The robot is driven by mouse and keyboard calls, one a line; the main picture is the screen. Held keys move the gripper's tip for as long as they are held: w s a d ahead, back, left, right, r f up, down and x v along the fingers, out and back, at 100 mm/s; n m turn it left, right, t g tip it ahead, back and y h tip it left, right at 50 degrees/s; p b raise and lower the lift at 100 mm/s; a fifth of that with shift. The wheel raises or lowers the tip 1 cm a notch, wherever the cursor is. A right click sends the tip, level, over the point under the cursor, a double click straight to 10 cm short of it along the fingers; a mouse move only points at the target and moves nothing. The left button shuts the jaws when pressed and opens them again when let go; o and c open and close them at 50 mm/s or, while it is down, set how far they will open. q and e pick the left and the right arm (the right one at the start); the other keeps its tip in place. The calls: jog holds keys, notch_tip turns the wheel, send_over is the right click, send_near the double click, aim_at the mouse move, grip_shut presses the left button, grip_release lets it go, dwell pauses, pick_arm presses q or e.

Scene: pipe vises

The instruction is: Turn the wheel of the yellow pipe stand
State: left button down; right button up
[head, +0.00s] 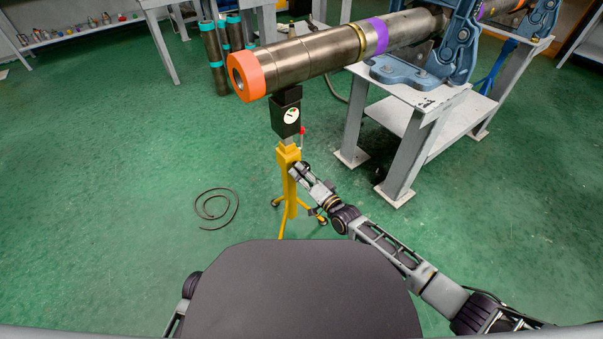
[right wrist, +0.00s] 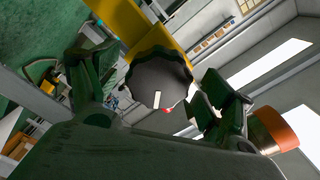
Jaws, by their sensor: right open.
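The yellow pipe stand (head: 288,183) stands upright on splayed legs on the green floor, under the orange-capped end of a long metal pipe (head: 318,54). A black block with a white dial (head: 286,117) sits at its top. In the right wrist view, the stand's dark, scalloped wheel (right wrist: 158,77) lies in front of the yellow post (right wrist: 128,22). My right gripper (head: 302,169) is at the right side of the post. In the right wrist view, its two fingers (right wrist: 160,88) are spread on either side of the wheel; contact is unclear. My left gripper is not seen.
A grey steel table (head: 423,103) with a blue pipe vise (head: 455,45) stands to the right of the stand. A thin cable coil (head: 216,208) lies on the floor at the left. Dark pipes with teal bands (head: 213,58) stand behind. The floor at left is mostly clear.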

jog(key=v, duration=1)
jog(key=shift+s+d, duration=0.25)
jog(key=shift+s, duration=0.05)
dwell(1.5)
